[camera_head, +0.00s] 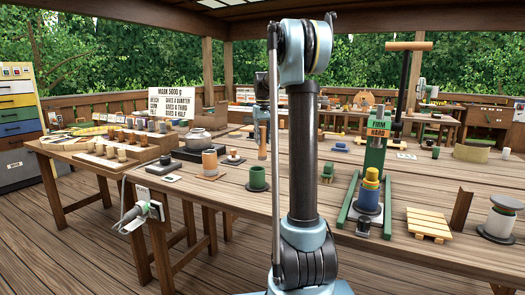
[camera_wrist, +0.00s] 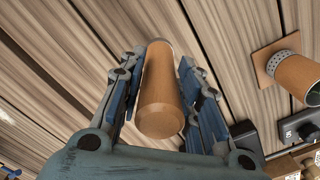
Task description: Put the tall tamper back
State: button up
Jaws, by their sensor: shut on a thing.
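My gripper (camera_wrist: 160,85) is shut on a wooden cylinder, the tall tamper (camera_wrist: 160,100), in the wrist view. It lies lengthwise between the two blue-padded fingers, one on each side. In the head view my gripper (camera_head: 262,125) is partly hidden behind my arm, hanging over the table. A little of the tamper (camera_head: 263,138) seems to show between its fingers. I cannot tell whether its lower end touches the table.
A wooden cylinder with a perforated metal end (camera_wrist: 297,78) stands on a square wooden base in the wrist view. The head view shows a green cup (camera_head: 257,178), a green press (camera_head: 374,160), a pot (camera_head: 199,139) and a small pallet (camera_head: 428,222). Bare planks lie around the green cup.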

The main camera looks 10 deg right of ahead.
aim_at(262, 146)
jog(key=shift+s+a+f, duration=0.1)
jog(key=shift+f, duration=2)
jog(key=o, duration=1.1)
jog(key=shift+c, duration=0.2)
notch_tip(262, 146, up, 12)
jog(key=shift+r, duration=0.1)
jog(key=shift+s, duration=0.15)
